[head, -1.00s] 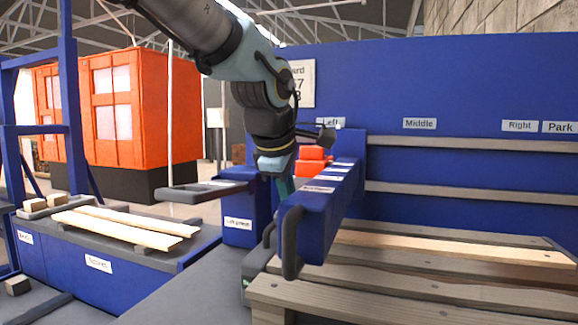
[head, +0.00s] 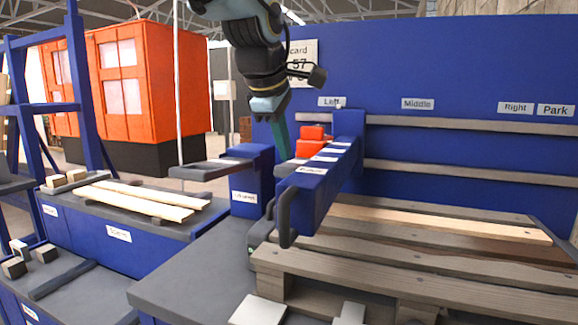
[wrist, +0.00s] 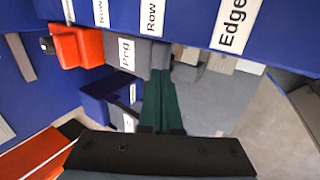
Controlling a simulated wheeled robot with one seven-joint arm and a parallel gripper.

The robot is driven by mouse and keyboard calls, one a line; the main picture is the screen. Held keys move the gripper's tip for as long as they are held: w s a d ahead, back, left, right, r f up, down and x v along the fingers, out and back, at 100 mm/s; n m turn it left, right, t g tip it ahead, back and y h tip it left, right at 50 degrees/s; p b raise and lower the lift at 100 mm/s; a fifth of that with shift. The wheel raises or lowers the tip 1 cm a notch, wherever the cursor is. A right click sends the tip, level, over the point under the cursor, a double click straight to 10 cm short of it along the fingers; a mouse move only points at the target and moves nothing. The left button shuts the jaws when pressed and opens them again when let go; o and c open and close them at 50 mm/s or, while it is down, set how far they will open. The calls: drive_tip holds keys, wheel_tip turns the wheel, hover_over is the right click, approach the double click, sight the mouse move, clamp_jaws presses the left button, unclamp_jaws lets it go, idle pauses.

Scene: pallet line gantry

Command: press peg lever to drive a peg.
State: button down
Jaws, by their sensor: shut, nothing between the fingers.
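My gripper (head: 284,157) is shut and empty, its green fingers pointing down at the left side of the blue gantry beam (head: 325,190). In the wrist view the fingertips (wrist: 160,74) are close beside a grey block (wrist: 118,48) with a label that seems to read "Peg". I cannot tell whether they touch it. This block, likely the peg lever, is hidden or unclear in the head view. A red-orange unit (head: 311,141) sits towards the beam's far end, and also shows in the wrist view (wrist: 76,46).
A blue post (head: 250,180) with a dark flat lever (head: 208,168) stands left of the beam. A wooden pallet (head: 400,255) lies right, under the "Left" and "Middle" signs. A bench (head: 130,225) with boards is at left. Grey floor shows below the gripper.

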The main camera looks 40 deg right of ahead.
drive_tip(key=v, duration=0.6)
drive_tip(key=shift+w+d+r, duration=0.2)
drive_tip(key=shift+d+r, duration=0.05)
drive_tip(key=shift+d, duration=0.1)
drive_tip(key=w+a+f+m+y+p, duration=0.2)
drive_tip(key=w+a+f, duration=0.4)
drive_tip(key=a, duration=0.3)
drive_tip(key=w+a+f+m+y+p, duration=0.1)
drive_tip(key=w+a+f+m+p, duration=0.1)
drive_tip(key=w+a+f, duration=0.6)
drive_tip(key=s+a+f+m+y+p, duration=0.1)
drive_tip(key=s+a+f+m, duration=0.1)
drive_tip(key=a, duration=0.9)
drive_tip(key=s+a+f+m+g+p, duration=0.1)
drive_tip(key=s+a+f, duration=0.4)
drive_tip(key=a, duration=0.5)
drive_tip(key=shift+a+f+m+y+p, duration=0.4)
drive_tip(key=shift+f+p, duration=0.25)
